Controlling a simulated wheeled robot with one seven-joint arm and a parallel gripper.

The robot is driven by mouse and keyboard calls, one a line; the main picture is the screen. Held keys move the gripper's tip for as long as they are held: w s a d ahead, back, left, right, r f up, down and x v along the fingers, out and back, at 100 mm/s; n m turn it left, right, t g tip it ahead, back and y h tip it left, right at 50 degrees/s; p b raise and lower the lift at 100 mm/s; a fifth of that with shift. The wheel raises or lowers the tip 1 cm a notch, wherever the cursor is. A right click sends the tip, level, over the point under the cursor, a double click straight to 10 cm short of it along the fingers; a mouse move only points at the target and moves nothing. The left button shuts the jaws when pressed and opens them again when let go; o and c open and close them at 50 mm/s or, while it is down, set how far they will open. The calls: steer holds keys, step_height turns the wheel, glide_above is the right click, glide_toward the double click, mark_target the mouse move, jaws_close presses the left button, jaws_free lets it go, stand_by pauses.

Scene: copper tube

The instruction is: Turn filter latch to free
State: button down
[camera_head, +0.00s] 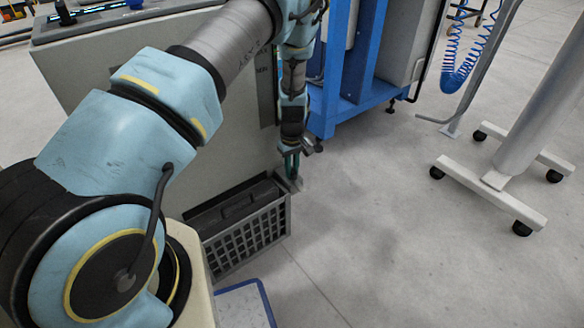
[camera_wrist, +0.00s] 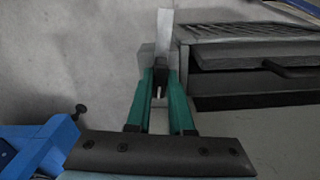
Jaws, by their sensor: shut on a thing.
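The latch is a light grey tab; in the wrist view (camera_wrist: 164,28) it stands up just beyond my fingertips. In the head view a small grey part of it (camera_head: 297,184) shows at the top right corner of the filter housing. My gripper (camera_wrist: 161,72) has green fingers closed in on the latch's dark base, and the fingers hide much of it. In the head view my gripper (camera_head: 292,168) points down at that corner. The filter (camera_head: 235,207) is a dark block with a handle, seated behind the grey grille (camera_head: 247,240); its handle also shows in the wrist view (camera_wrist: 288,70).
The beige machine cabinet (camera_head: 140,120) stands close beside my arm. A blue frame (camera_head: 350,110) stands just behind my gripper. A white wheeled stand (camera_head: 490,183) is at the right. The concrete floor between is clear. A blue-edged white object (camera_head: 243,305) lies at the bottom.

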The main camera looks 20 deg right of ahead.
steer(key=shift+n, duration=0.9)
steer(key=c, duration=0.8)
jaws_free()
step_height(320, 180, up, 11)
steer(key=p, duration=0.1)
steer(key=shift+f, duration=0.1)
